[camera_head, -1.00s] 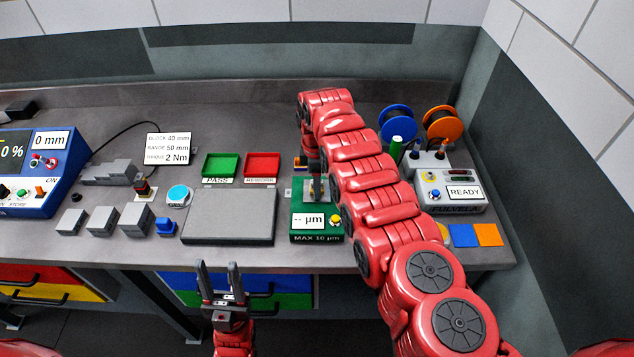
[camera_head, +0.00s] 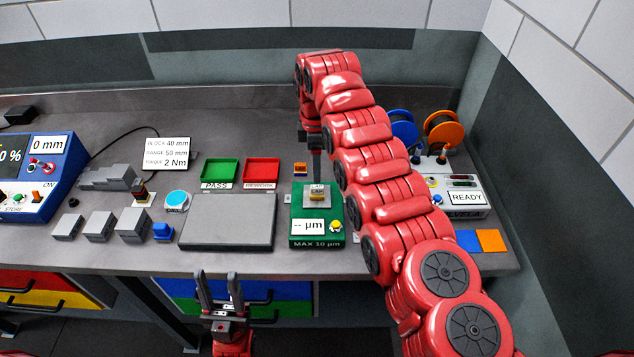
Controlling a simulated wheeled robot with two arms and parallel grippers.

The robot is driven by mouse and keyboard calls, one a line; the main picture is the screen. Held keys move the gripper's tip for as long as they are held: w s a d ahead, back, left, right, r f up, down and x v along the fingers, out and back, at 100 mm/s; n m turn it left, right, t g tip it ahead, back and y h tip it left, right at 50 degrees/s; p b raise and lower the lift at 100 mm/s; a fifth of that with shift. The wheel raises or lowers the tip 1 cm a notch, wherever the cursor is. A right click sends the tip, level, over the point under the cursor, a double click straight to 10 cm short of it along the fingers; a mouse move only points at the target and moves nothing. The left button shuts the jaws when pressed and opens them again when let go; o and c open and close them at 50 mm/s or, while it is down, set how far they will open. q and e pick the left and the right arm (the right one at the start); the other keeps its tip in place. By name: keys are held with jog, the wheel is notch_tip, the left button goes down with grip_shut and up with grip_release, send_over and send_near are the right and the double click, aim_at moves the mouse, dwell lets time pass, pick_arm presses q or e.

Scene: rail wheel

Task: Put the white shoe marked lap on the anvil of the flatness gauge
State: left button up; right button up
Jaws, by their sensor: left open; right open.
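The white shoe marked lap (camera_head: 317,189), with a pale label on top, sits on the grey anvil (camera_head: 317,203) of the green flatness gauge (camera_head: 300,227). The gauge display reads "-- µm". My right gripper (camera_head: 316,178) is open just above and behind the shoe, its fingers seen nearly edge-on; the shoe looks clear of them, though the gap is hard to judge. My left gripper (camera_head: 219,290) is open and empty, pointing up in front of the bench's front edge.
A grey plate (camera_head: 228,220) lies left of the gauge. Green (camera_head: 221,170) and red (camera_head: 262,170) trays stand behind it. Several grey blocks and a blue device (camera_head: 40,195) are further left.

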notch_tip(320, 180, up, 4)
jog(key=shift+f+p, duration=0.25)
jog(key=shift+p, duration=0.7)
